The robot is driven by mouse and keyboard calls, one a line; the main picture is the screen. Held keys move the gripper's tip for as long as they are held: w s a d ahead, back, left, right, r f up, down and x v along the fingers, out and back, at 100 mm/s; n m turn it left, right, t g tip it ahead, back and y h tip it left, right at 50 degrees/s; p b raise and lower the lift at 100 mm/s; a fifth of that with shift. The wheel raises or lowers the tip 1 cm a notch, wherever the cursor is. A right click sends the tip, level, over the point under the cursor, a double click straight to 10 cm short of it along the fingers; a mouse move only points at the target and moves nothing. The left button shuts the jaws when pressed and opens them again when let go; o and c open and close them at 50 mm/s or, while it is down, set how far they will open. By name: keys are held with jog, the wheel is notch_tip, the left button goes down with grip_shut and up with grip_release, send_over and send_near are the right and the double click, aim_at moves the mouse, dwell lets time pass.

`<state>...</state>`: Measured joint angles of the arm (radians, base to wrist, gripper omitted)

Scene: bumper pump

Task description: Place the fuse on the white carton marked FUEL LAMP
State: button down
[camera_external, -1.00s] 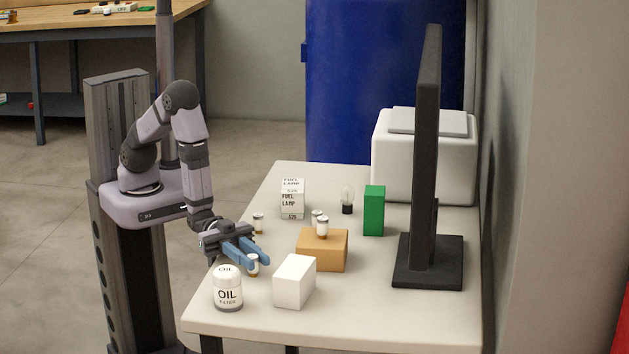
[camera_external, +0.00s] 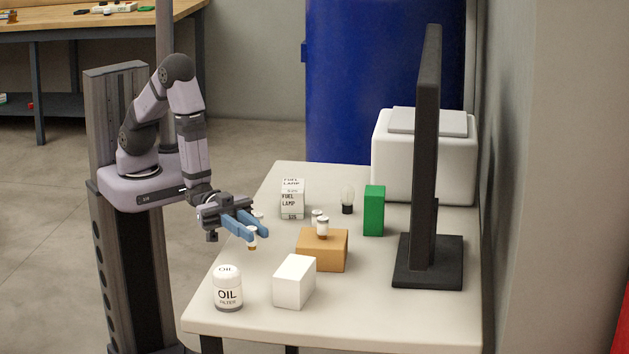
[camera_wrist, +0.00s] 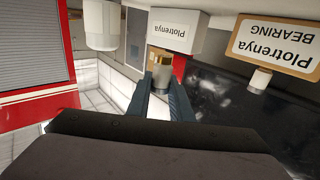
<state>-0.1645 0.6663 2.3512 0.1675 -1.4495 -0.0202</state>
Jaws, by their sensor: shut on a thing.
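My gripper (camera_external: 251,229) is shut on a fuse (camera_external: 252,242), a small white cylinder with a brown end, and holds it above the table's left part. In the wrist view the fuse (camera_wrist: 162,76) sits between the fingertips (camera_wrist: 159,88). The white carton marked FUEL LAMP (camera_external: 292,204) stands at the back left of the table, beyond and right of my gripper, apart from it. Its top looks bare. Another similar fuse (camera_external: 323,226) stands on the brown box (camera_external: 322,251), with one more (camera_external: 317,214) just behind it. A further one is mostly hidden behind my gripper.
A white OIL filter jar (camera_external: 227,288) and a plain white box (camera_external: 294,282) stand at the front. A bulb (camera_external: 347,199), a green box (camera_external: 374,211) and a black monitor (camera_external: 428,180) stand to the right. The table (camera_external: 390,310) is clear at front right.

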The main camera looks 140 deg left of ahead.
aim_at(251, 229)
jog(key=shift+r+p, duration=0.75)
jog(key=shift+r, duration=0.85)
jog(key=shift+a, duration=0.1)
